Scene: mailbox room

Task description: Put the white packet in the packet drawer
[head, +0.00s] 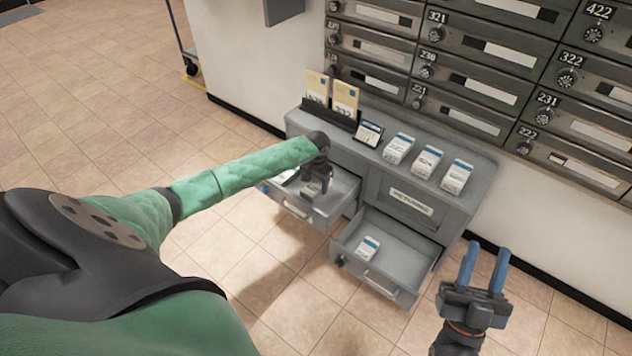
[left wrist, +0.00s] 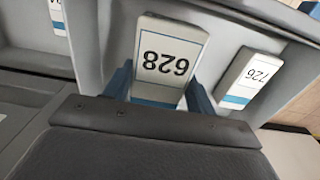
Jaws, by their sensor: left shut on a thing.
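My left gripper (head: 322,186) reaches down into the open left drawer (head: 322,217) of the grey cabinet. In the left wrist view its blue fingers (left wrist: 160,92) are shut on a white packet (left wrist: 170,55) marked 628, with a blue band. The packet appears to be inside the drawer; I cannot tell if it touches the floor. Another white packet (left wrist: 248,82) marked 726 lies to its right. An open lower drawer (head: 412,270) to the right holds a white packet (head: 368,249). My right gripper (head: 484,266) is open and empty, right of the cabinet.
Several white packets stand on the cabinet top (head: 478,180), including one at its right (head: 457,177). A dark holder with cards (head: 345,97) stands at the back left. A closed front labelled RETURNS (head: 410,201) is above the lower drawer. Mailboxes (head: 480,85) line the wall.

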